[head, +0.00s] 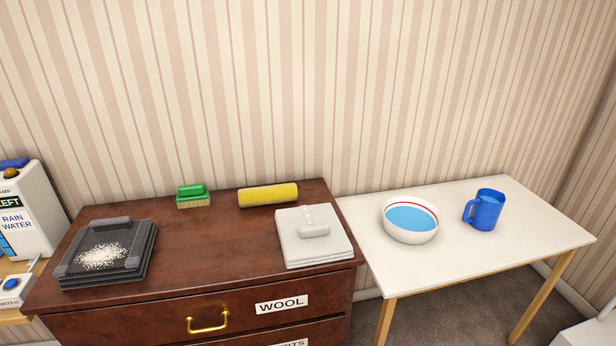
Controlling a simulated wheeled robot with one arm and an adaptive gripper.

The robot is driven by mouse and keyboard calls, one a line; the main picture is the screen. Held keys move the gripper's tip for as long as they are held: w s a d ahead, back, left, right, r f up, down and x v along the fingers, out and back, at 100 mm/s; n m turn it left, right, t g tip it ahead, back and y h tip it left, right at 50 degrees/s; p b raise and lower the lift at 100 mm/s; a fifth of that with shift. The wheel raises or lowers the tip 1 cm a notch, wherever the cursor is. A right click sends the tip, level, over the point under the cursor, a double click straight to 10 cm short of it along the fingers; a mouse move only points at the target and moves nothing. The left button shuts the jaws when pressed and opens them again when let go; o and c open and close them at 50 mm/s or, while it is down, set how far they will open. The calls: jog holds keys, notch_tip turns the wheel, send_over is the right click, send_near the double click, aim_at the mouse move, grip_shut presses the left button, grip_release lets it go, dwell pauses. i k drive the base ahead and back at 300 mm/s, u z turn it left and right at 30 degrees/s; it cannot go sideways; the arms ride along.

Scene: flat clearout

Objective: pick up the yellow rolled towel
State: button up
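The yellow rolled towel (268,195) lies on its side at the back of the brown wooden dresser (215,245), close to the striped wall. It lies roughly left to right, with its right end slightly higher in the picture. Nothing covers it. My gripper is not in the head view.
A green-topped brush (192,195) sits left of the towel. A white stack with a handle (314,235) stands in front, to its right. A dark stack bearing white grains (106,254) is at left. A white table (460,255) holds a bowl (410,220) and blue mug (485,210).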

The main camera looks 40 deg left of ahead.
aim_at(284, 194)
jog(key=i, duration=2.7)
jog(key=u, duration=4.25)
jog(key=i, duration=0.5)
jog(key=z, duration=0.05)
